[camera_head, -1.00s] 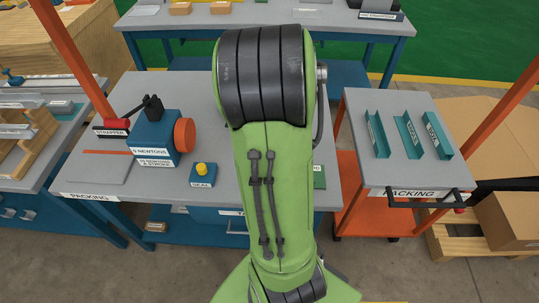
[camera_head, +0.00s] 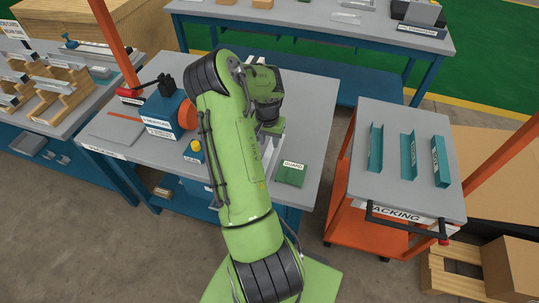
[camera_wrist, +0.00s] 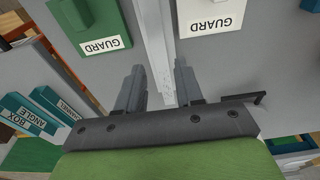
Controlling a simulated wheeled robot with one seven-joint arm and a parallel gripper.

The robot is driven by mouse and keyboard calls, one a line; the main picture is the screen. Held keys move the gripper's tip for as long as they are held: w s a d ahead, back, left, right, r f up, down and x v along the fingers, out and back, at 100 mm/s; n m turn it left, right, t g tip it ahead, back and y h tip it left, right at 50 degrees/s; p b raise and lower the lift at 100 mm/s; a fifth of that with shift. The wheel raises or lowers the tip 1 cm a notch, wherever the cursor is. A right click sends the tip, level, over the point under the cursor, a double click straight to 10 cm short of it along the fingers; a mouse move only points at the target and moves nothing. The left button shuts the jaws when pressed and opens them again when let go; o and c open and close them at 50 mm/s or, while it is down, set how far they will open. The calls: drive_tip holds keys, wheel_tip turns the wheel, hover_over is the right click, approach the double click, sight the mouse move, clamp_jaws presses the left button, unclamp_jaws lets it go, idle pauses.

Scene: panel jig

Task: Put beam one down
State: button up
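A pale grey beam (camera_wrist: 152,35) runs down the middle of the wrist view and passes between the two fingers of my gripper (camera_wrist: 160,72). The fingers stand apart, one on each side of the beam. Whether they press on it or only straddle it is not clear. In the head view my gripper is mostly hidden behind my arm, low over the packing table (camera_head: 312,105). A small pale piece of what looks like the beam (camera_head: 278,143) shows there beside the green guard.
A green guard (camera_head: 291,173) lies right of my gripper; a white guard label (camera_wrist: 211,18) shows in the wrist view. The blue press (camera_head: 165,113) and yellow seal button (camera_head: 196,147) are left.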

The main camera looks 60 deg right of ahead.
sight(270, 150)
drive_tip(key=f, duration=0.2)
drive_tip(key=d+f, duration=0.1)
drive_tip(key=f, duration=0.4)
drive_tip(key=shift+d+f, duration=0.2)
drive_tip(key=shift+f, duration=0.2)
drive_tip(key=shift+r, duration=0.1)
clamp_jaws()
